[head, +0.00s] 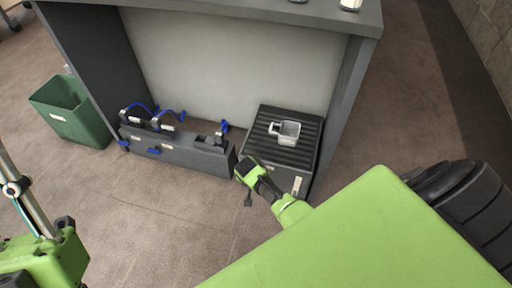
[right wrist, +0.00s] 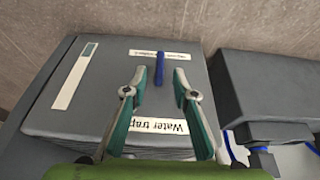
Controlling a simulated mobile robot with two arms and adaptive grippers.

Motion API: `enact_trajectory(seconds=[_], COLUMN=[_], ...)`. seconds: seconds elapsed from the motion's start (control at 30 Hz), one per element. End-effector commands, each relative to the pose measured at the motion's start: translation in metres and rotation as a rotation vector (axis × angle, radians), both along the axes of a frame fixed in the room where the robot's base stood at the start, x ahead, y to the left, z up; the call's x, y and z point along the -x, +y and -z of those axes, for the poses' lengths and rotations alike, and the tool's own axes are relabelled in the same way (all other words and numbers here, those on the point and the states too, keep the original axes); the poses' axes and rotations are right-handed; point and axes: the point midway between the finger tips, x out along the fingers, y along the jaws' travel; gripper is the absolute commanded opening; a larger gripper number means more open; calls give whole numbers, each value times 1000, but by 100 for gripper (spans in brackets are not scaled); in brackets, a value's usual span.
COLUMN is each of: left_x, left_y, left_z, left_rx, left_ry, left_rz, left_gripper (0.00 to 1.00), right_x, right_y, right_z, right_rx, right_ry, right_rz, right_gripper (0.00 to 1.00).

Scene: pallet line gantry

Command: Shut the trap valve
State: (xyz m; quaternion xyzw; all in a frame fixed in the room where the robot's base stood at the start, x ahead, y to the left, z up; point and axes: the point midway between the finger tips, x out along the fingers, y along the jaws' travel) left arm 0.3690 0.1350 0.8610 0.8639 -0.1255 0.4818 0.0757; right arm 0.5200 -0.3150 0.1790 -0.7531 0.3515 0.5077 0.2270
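The trap valve is a small blue lever (right wrist: 159,68) on the face of a grey box labelled "Water trap" (right wrist: 85,110). In the right wrist view the lever is upright in the picture, between the tips of my right gripper (right wrist: 159,76). The fingers are open, with a gap on each side of the lever. In the head view my right gripper (head: 247,168) is at the front left of the ribbed-top box (head: 309,135) and the lever is hidden. Part of my left arm shows at the left edge; its gripper is not in view.
A green bin (head: 75,115) stands at far left. A bench (head: 225,10) overhangs the boxes. The floor in front is clear.

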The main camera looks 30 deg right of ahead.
Motion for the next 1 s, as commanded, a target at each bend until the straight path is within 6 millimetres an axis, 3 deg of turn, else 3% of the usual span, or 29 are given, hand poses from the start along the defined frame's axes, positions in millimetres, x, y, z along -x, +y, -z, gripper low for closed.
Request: enact_trajectory(seconds=[0.5,1.0], left_x=[0,0], left_y=[0,0], left_z=[0,0], left_rx=[0,0], left_ry=[0,0], left_rz=[0,0], left_gripper=[26,26], right_x=[13,15], right_y=[17,18], right_z=[-52,-56], right_rx=[0,1], right_ry=[-1,1], right_rz=[0,0], right_gripper=[26,26])
